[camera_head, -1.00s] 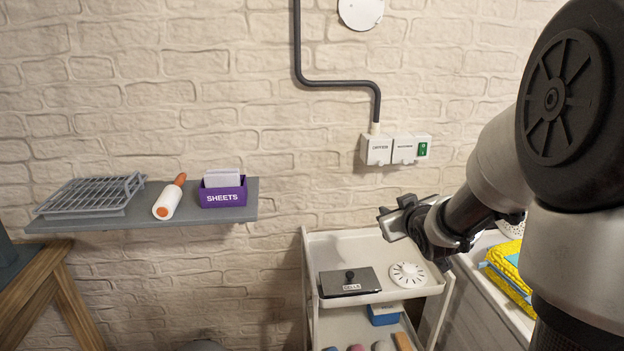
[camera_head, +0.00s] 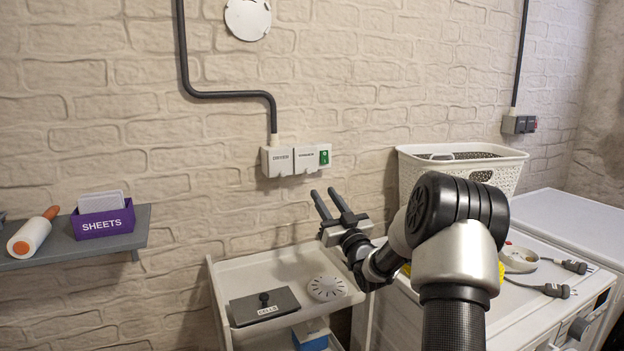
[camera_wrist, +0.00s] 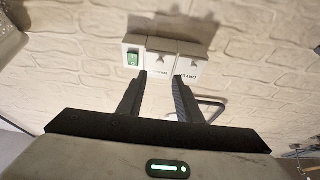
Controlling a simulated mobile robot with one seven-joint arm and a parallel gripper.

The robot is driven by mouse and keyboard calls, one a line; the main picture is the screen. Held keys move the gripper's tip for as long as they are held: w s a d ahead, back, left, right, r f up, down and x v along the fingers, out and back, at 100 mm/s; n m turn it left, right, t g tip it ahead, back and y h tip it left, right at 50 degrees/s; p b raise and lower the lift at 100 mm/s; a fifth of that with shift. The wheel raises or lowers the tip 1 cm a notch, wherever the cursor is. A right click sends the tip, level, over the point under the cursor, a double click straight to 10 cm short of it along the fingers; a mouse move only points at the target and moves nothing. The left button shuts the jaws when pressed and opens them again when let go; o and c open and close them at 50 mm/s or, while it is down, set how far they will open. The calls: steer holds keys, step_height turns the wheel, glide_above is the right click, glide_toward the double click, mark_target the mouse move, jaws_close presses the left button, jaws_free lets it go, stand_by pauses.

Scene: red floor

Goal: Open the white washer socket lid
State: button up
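The white washer socket lid (camera_head: 307,160) is the right one of two white lids on the wall socket unit, beside a green switch (camera_head: 324,157). It looks shut, lying flat against the box. In the wrist view the washer lid (camera_wrist: 159,58) shows upside down between the switch and the dryer lid (camera_wrist: 192,64). My gripper (camera_head: 325,191) is open and empty, just below and in front of the unit, pointing up toward it. In the wrist view its fingertips (camera_wrist: 159,75) lie on either side of the washer lid, with no contact visible.
A white cart (camera_head: 232,278) with a black-knobbed plate (camera_head: 264,306) and a round white disc (camera_head: 326,288) stands below. A white basket (camera_head: 460,168) is to the right. A grey shelf (camera_head: 70,246) with a purple sheets box (camera_head: 104,221) is at left. Black conduit (camera_head: 230,95) runs above.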

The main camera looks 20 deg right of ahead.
mark_target(309, 171)
steer(key=x, duration=0.9)
steer(key=shift+w+r, duration=0.15)
steer(key=shift+w, duration=0.2)
steer(key=shift+c, duration=0.4)
jaws_close()
